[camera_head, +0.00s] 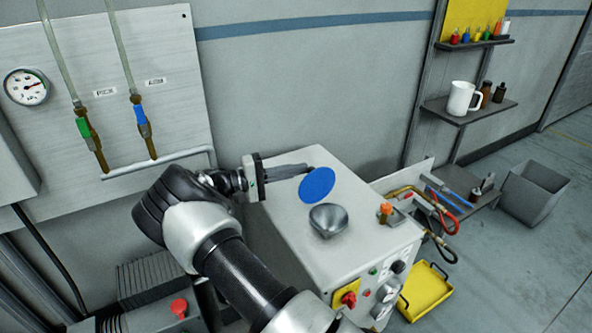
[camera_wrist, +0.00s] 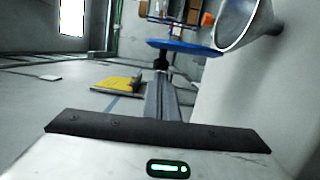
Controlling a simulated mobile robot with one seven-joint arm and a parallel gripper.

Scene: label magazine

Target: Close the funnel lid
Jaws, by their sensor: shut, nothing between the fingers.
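The funnel (camera_head: 328,222) is a grey metal cone set in the top of a pale machine cabinet. Its blue round lid (camera_head: 317,185) stands raised behind the funnel mouth, so the mouth is uncovered. In the wrist view the lid (camera_wrist: 190,46) appears nearly edge-on, beside the funnel (camera_wrist: 238,22) at the upper right. My gripper (camera_head: 307,168) reaches in from the left, with its fingertips at the lid's upper back edge. In the wrist view my gripper (camera_wrist: 161,66) is shut and empty, pointing at the lid; I cannot tell whether it touches.
The cabinet (camera_head: 362,247) has an orange-capped fitting (camera_head: 386,212) at its right and a red-and-yellow switch (camera_head: 347,296) in front. A wall panel (camera_head: 165,60) with hoses stands behind my arm. A yellow tray (camera_head: 425,290) and grey bin (camera_head: 535,193) are at right.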

